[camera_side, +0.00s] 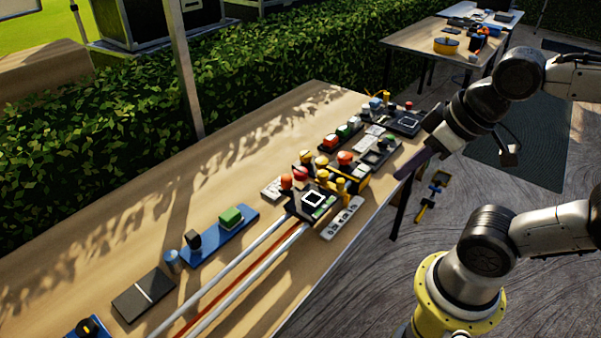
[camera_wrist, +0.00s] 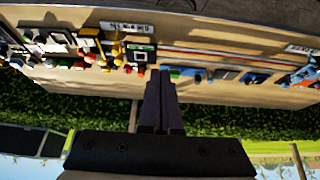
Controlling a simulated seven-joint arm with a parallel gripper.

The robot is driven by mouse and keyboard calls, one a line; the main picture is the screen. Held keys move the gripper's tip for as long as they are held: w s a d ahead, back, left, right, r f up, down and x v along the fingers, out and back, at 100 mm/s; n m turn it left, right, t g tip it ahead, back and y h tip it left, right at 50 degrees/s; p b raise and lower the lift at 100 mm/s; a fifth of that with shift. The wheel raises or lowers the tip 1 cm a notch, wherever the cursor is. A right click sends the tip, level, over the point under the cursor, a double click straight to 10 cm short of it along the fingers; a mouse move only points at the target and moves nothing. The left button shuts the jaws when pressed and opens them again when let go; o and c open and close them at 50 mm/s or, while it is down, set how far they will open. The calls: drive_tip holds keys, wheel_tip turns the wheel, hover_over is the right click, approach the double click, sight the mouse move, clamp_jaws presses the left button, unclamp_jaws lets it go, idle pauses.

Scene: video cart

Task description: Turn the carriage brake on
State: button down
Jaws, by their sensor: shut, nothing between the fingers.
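A dark carriage (camera_side: 296,206) with a white-framed square panel stands at the far end of two pale rails (camera_side: 232,272) on the wooden table. Red and yellow knobs crowd around it. Which part is the carriage brake I cannot tell at this size. My gripper (camera_side: 402,176) is past the table's right edge, above the floor side, apart from the carriage. In the wrist view my gripper (camera_wrist: 158,74) points toward the table, its dark fingers together with nothing between them. The carriage (camera_wrist: 141,54) shows just left of the fingertips in the picture, upside down.
A blue base (camera_side: 222,240) with a green block and black knob lies left of the rails. More control boxes (camera_side: 404,122) stand at the far end. The table's left side (camera_side: 240,155) is bare. A hedge (camera_side: 95,140) runs behind.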

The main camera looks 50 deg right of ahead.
drive_tip(key=c, duration=1.1)
unclamp_jaws()
drive_tip(key=shift+c, duration=0.2)
drive_tip(key=o, duration=0.6)
drive_tip(key=w+r+n, duration=0.1)
drive_tip(key=w+r+n+t, duration=0.1)
drive_tip(key=w, duration=0.1)
drive_tip(key=w+a+r+n, duration=0.1)
drive_tip(key=w+r, duration=0.1)
drive_tip(key=shift+w+r+y, duration=0.1)
drive_tip(key=shift+w+y, duration=0.15)
drive_tip(key=shift+y, duration=0.15)
drive_tip(key=shift+c, duration=0.2)
drive_tip(key=g, duration=0.1)
hover_over(302, 171)
drive_tip(key=s+a, duration=0.1)
drive_tip(key=s, duration=0.4)
wheel_tip(302, 171, down, 12)
wheel_tip(302, 171, down, 4)
drive_tip(key=d+g, duration=0.1)
drive_tip(key=d, duration=0.1)
drive_tip(key=shift+m, duration=0.4)
drive_tip(key=x, duration=1.3)
drive_tip(key=shift+s+a+f, duration=0.1)
drive_tip(key=shift+s+f, duration=0.15)
drive_tip(key=shift+s, duration=0.05)
drive_tip(key=shift+c, duration=0.3)
